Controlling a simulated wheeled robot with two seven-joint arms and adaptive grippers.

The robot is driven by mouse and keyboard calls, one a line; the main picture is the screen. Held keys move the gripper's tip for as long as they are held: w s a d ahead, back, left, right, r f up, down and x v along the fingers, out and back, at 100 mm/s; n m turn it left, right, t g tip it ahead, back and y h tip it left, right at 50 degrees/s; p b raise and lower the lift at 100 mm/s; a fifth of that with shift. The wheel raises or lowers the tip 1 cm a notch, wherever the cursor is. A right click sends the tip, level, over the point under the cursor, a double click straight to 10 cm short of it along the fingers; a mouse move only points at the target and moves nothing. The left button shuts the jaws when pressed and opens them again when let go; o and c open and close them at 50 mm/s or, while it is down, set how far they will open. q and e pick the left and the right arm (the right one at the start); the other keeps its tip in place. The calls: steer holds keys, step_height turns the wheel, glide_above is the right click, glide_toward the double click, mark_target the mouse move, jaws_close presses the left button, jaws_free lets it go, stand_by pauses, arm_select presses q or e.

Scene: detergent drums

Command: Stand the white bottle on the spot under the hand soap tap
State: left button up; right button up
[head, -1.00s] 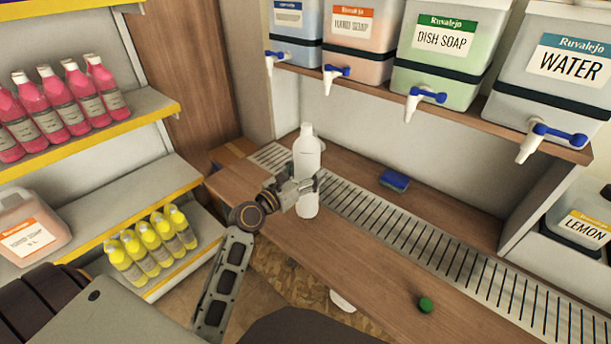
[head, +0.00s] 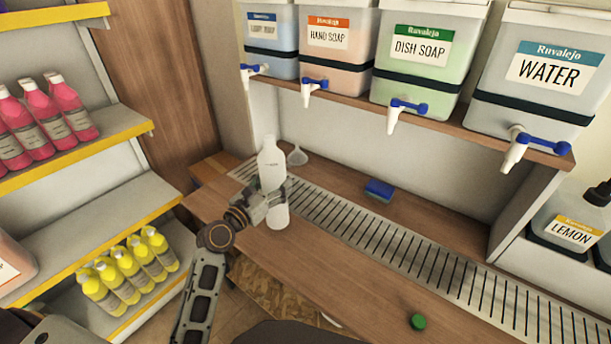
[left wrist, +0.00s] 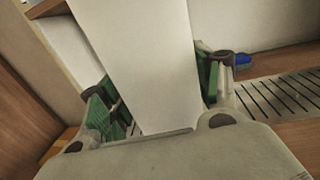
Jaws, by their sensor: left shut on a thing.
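The white bottle (head: 271,166) is upright in my left gripper (head: 268,203), near the left end of the metal drip grate. My left gripper is shut around its lower half. In the left wrist view the white bottle (left wrist: 145,60) fills the space between the green-padded fingers of my left gripper (left wrist: 160,100). The hand soap drum (head: 330,42), with an orange label, stands on the shelf above, and its blue and white hand soap tap (head: 312,90) is behind and to the right of the bottle. I cannot tell whether the bottle's base touches the counter. My right gripper is not in view.
The drip grate (head: 385,246) runs along the wooden counter (head: 330,275). A funnel (head: 297,155), a blue sponge (head: 379,190) and a green cap (head: 418,321) lie on the counter. Other taps, such as the dish soap tap (head: 398,113), hang overhead. Shelves with yellow bottles (head: 125,270) stand at left.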

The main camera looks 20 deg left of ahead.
arm_select(q)
steer(key=shift+w+d, duration=0.15)
steer(key=shift+w, duration=0.25)
steer(key=f+b+x, duration=0.3)
steer(key=x, duration=1.3)
steer(key=shift+f, duration=0.25)
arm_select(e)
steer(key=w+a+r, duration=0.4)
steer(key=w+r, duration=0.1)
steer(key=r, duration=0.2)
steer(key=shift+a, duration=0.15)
arm_select(q)
steer(key=shift+w, duration=0.15)
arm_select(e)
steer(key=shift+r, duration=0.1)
arm_select(q)
steer(key=shift+f, duration=0.1)
